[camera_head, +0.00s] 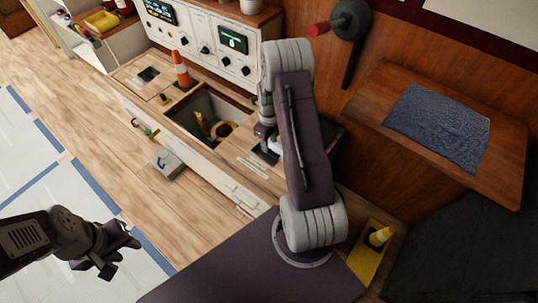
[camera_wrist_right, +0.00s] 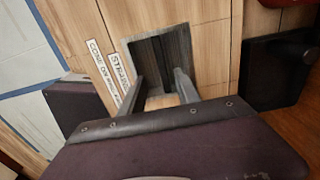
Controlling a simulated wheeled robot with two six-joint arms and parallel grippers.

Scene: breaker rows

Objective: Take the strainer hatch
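Beside a label that appears to begin "STRAI" (camera_wrist_right: 120,75), a dark square (camera_wrist_right: 160,50) lies in the wooden deck in the right wrist view. I cannot tell whether it is a lid or an opening. In the head view its dark edge (camera_head: 264,156) shows beneath my right gripper (camera_head: 265,133). The two fingers of my right gripper (camera_wrist_right: 159,78) stand apart over the square's near part, with nothing visibly held. My left gripper (camera_head: 118,254) is open and empty over the floor at lower left, far from the hatch.
A larger open hatch (camera_head: 180,118) holds yellow parts. A wooden shelf with a blue cloth (camera_head: 437,127) is at right. A yellow tray (camera_head: 370,262) with a small cone is lower right.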

